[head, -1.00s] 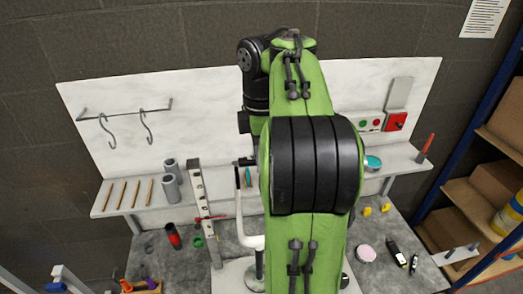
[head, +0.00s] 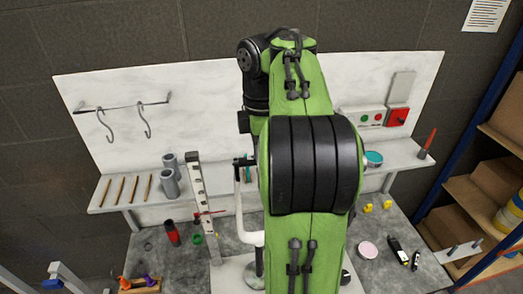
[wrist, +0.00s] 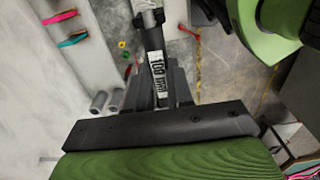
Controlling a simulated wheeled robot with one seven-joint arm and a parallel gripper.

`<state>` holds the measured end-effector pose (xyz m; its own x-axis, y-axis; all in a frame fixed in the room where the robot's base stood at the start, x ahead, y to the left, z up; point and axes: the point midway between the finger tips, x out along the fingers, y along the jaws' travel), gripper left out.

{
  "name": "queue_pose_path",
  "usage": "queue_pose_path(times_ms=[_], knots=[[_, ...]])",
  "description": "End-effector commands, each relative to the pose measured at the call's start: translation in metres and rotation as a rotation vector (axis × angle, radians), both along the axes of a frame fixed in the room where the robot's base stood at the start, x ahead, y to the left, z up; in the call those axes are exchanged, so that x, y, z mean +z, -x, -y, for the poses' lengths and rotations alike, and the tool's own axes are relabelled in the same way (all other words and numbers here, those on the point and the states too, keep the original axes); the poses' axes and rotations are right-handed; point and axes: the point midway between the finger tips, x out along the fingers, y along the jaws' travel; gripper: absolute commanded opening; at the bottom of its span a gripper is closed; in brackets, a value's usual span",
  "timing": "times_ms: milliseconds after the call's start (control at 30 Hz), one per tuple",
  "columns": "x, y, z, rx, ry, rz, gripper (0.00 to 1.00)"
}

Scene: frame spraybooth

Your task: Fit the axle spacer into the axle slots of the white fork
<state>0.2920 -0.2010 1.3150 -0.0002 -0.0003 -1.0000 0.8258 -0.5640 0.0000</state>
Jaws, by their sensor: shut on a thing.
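The axle spacer (wrist: 157,68) is a dark bar with a white "100 mm" label, seen in the wrist view. My gripper (wrist: 160,92) is shut on it. In the head view my green arm hides the gripper and most of the spacer; a short black end (head: 245,162) shows left of the arm, probably the spacer's. The white fork (head: 250,237) stands on the bench, its left leg rising to that black end. The other leg is hidden behind my arm. A pale piece, probably a fork tip, meets the spacer's far end in the wrist view; I cannot tell whether it is seated.
A slotted upright post (head: 200,200) stands left of the fork. Grey cylinders (head: 170,178) and several brown rods sit on the left shelf (head: 103,207). A pink-topped round tin (head: 368,249), yellow pieces and a black tool lie on the bench right. A backboard (head: 215,95) closes the rear.

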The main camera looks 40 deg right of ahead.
Motion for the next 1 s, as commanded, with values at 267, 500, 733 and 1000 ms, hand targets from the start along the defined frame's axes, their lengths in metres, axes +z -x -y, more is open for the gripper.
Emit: queue_pose_path(times_ms=[267,500,733,1000], knots=[[-0.0084,0.0000,0.0000,0.000,0.000,0.000,0.00],[-0.0085,0.0001,0.0001,0.000,0.000,0.000,0.47],[-0.0083,0.0001,0.0001,0.000,0.000,0.000,0.51],[-0.0079,0.0001,0.0001,0.000,0.000,0.000,0.51]])
